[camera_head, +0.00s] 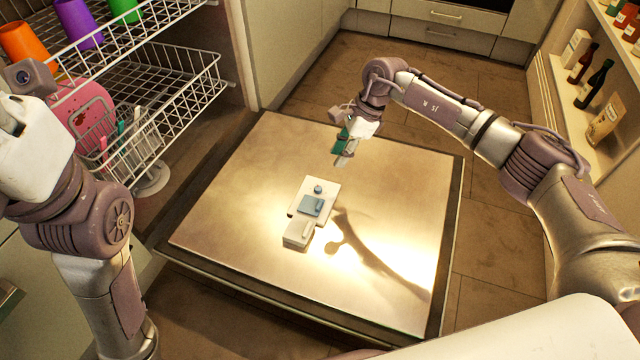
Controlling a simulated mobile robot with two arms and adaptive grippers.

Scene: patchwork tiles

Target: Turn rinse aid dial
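The rinse aid dial (318,189) is a small round blue knob at the far end of a white dispenser panel (330,188). The panel is set on the inner face of the lowered dishwasher door (230,205). A blue square lid (311,206) and a white block (298,234) sit on the nearer part of the panel. My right gripper (343,158) hangs above the door, beyond the dial and slightly to its right, apart from it. Its fingers are small and partly overlap in this view, so its opening is unclear. My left arm is at the left edge; its gripper's fingertips are not visible.
Wire dishwasher racks (150,95) stand at the left, with orange, purple and green cups above and a pink plate (88,108) below. Open shelves with bottles (594,84) are at the right. Cabinets line the back. The door around the panel is clear.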

